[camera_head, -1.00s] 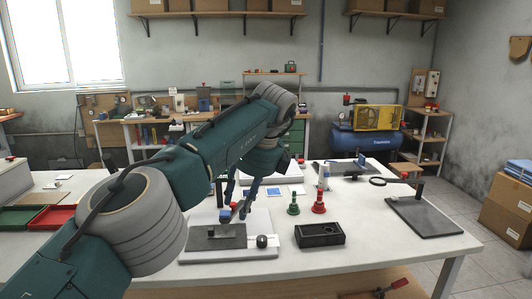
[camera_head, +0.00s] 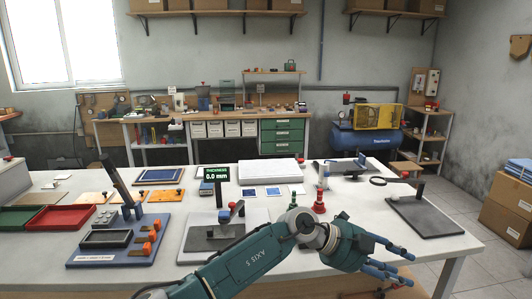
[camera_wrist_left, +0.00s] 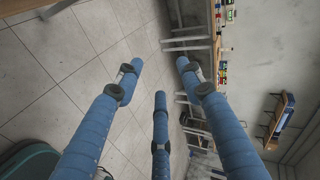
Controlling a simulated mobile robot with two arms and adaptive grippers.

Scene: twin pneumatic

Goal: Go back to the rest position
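My left gripper (camera_head: 388,257) has several blue fingers and hangs at the table's front edge, at the lower right of the head view. In the left wrist view its fingers (camera_wrist_left: 160,100) are spread apart with nothing between them, and bare floor tiles show beyond. My left arm (camera_head: 250,258) comes in from the bottom of the head view, low across the front of the table. My right gripper is in neither view.
The white table (camera_head: 440,245) carries a thickness gauge (camera_head: 216,174), a blue fixture (camera_head: 118,235), a red tray (camera_head: 66,217) and a red stamp-shaped piece (camera_head: 319,201). A magnifier on a dark base (camera_head: 425,217) stands at the right. Open floor lies right of the table.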

